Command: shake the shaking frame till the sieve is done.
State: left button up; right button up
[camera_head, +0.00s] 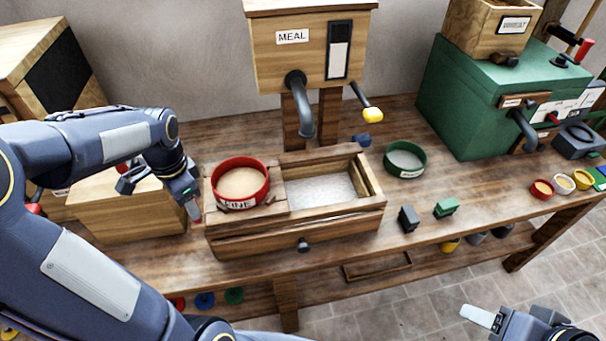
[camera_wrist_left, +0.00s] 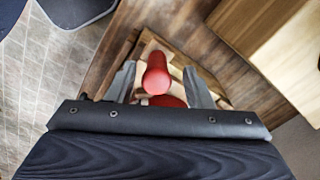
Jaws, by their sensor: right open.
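The wooden shaking frame (camera_head: 255,240) stands on the bench, with a dark knob on its front. The red sieve (camera_head: 262,190), labelled FINE, sits on its left part and holds tan meal. A tray of pale flour (camera_head: 325,190) lies open to the right of the sieve. My left gripper (camera_head: 194,208) is at the frame's left end. In the left wrist view, the red handle (camera_wrist_left: 156,75) lies between its two fingers (camera_wrist_left: 157,82), with gaps visible on both sides. My right gripper (camera_head: 484,318) is open and empty at lower right, away from the bench.
The meal hopper (camera_head: 275,55) with a spout and yellow-knobbed crank stands behind the frame. A green machine (camera_head: 465,105) and small coloured cups (camera_head: 542,188) stand further right. A wooden box (camera_head: 120,205) is left.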

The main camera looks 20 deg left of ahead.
pick_arm(q)
jog(key=shift+o, duration=0.5)
jog(key=shift+d, duration=0.1)
notch_tip(320, 180, up, 9)
jog(key=p, duration=0.8)
jog(key=s+d+n+t+h+b, duration=0.1)
jog(key=s+d+n+t+h, duration=0.1)
jog(key=d, duration=0.7)
jog(key=s+d+r+n+t+h+b, duration=0.1)
jog(key=s+d+n+t+b, duration=0.1)
jog(key=s+d+n, duration=0.3)
jog(key=s+d+t, duration=0.1)
jog(key=d, duration=0.3)
jog(key=shift+s+r+t+h, duration=0.15)
jog(key=shift+r+t+h, duration=0.15)
jog(key=shift+h, duration=0.1)
